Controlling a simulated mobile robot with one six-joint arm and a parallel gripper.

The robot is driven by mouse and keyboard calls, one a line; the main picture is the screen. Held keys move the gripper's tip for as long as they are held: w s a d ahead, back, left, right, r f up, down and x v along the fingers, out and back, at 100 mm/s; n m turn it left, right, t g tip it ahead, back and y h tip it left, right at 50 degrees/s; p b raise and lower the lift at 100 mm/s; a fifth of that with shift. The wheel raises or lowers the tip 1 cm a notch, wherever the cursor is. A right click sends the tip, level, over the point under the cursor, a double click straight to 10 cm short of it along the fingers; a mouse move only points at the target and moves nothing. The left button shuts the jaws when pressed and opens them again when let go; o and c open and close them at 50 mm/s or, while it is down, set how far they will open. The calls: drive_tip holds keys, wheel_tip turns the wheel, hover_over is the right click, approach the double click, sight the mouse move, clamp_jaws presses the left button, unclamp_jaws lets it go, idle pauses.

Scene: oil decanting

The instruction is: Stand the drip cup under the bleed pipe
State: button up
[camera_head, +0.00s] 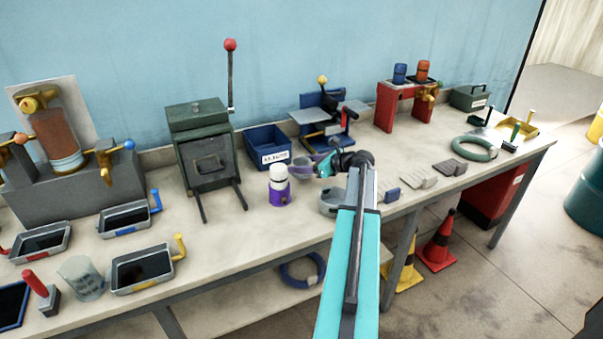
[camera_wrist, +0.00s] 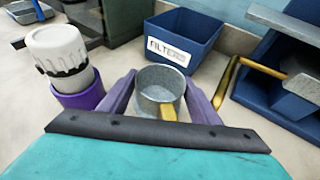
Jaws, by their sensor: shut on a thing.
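My gripper (camera_wrist: 160,84) has its two purple fingers on either side of a speckled grey cup (camera_wrist: 163,95) with a brass handle, which I take for the drip cup. The fingers are shut on it, and the handle points toward my wrist. In the head view my gripper (camera_head: 318,161) is over the bench in front of the blue bin, with the cup (camera_head: 302,172) partly hidden. Whether the cup touches the bench is unclear. A bent brass rod (camera_wrist: 230,80) stands right of the cup; I cannot tell whether it is the bleed pipe.
A blue stand (camera_head: 327,130) is behind right. A green press (camera_head: 205,150) is at left.

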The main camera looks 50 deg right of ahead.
idle(0.3)
drive_tip(key=shift+f+p, duration=0.3)
drive_tip(key=shift+f, duration=1.6)
drive_tip(key=shift+f, duration=0.15)
drive_tip(key=o, duration=1.1)
drive_tip(key=shift+s+r, duration=0.1)
drive_tip(key=shift+r, duration=0.1)
drive_tip(key=b+v, duration=0.2)
drive_tip(key=v, duration=1)
drive_tip(key=shift+f, duration=0.15)
